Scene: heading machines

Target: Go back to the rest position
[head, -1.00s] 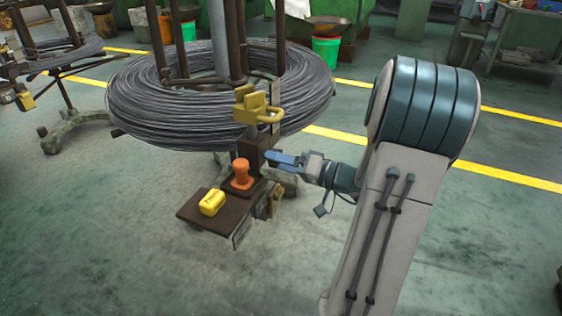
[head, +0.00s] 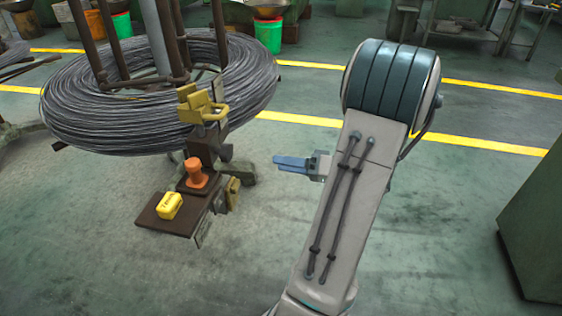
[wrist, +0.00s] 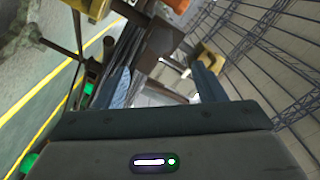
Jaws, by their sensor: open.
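My gripper (head: 292,163) is in the middle of the head view, its blue fingers pointing left over open floor. It is empty and stands apart to the right of the wire-coil stand. In the wrist view the two blue fingers (wrist: 163,88) are spread wide with nothing between them. Behind them show parts of the stand, tilted, with a bit of the orange knob-shaped piece (wrist: 178,5) at the top edge.
The wire coil (head: 130,125) is at the left. On its stand are a yellow clamp (head: 202,104), an orange knob-shaped piece (head: 197,173) and a yellow block (head: 169,206) on a brown plate (head: 150,216). A green cabinet (head: 535,210) stands at the right edge. Floor between is clear.

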